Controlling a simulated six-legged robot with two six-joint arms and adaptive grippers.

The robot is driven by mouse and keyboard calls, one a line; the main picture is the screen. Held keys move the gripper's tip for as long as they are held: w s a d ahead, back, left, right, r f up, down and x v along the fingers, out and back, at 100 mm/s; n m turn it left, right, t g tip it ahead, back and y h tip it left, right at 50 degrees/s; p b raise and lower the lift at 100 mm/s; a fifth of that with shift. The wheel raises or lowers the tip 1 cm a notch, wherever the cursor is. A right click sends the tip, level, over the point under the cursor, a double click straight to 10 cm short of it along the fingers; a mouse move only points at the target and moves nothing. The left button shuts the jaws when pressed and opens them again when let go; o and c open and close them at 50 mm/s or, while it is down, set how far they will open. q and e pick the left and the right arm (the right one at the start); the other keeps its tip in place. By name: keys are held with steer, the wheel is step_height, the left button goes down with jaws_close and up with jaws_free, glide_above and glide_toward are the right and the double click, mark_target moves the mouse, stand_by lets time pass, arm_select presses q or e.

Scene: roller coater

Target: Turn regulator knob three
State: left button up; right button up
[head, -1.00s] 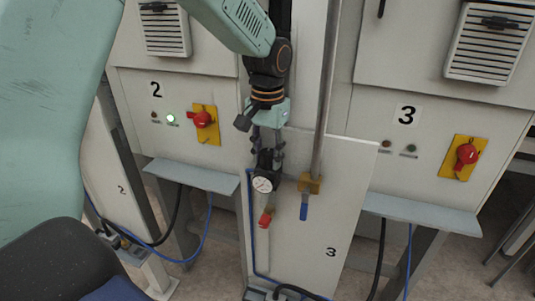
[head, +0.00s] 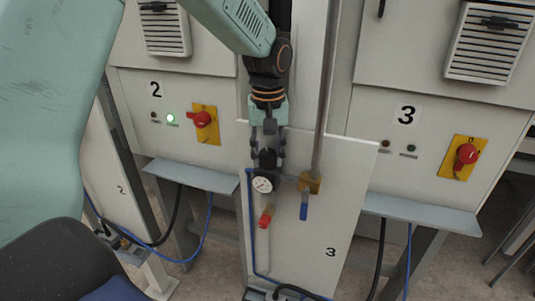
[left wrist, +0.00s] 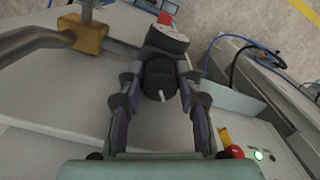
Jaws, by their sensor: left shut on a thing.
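The black regulator knob (head: 267,160) sits on top of the regulator with its round white gauge (head: 263,185), on the panel marked 3. My left gripper (head: 267,158) comes down from above with a finger on each side of the knob and is shut on it. In the left wrist view the knob (left wrist: 157,78) lies between the fingertips of my left gripper (left wrist: 156,85), and a pale mark shows on it. The gauge (left wrist: 168,38) is just beyond it. My right gripper is in neither view.
A vertical pipe with a brass valve (head: 310,182) and blue handle stands close to the right of the regulator. A red handle (head: 266,216) hangs below the gauge. Red switches on yellow plates (head: 205,122) (head: 463,157) and grey ledges (head: 420,213) flank the panel.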

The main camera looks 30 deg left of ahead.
mark_target(268, 153)
arm_select(q)
steer(key=shift+n, duration=1.9)
steer(key=o, duration=1.2)
steer(key=shift+s+d+r, duration=0.1)
steer(key=shift+c, duration=0.2)
steer(key=shift+r, duration=0.15)
steer(key=shift+r, duration=3.85)
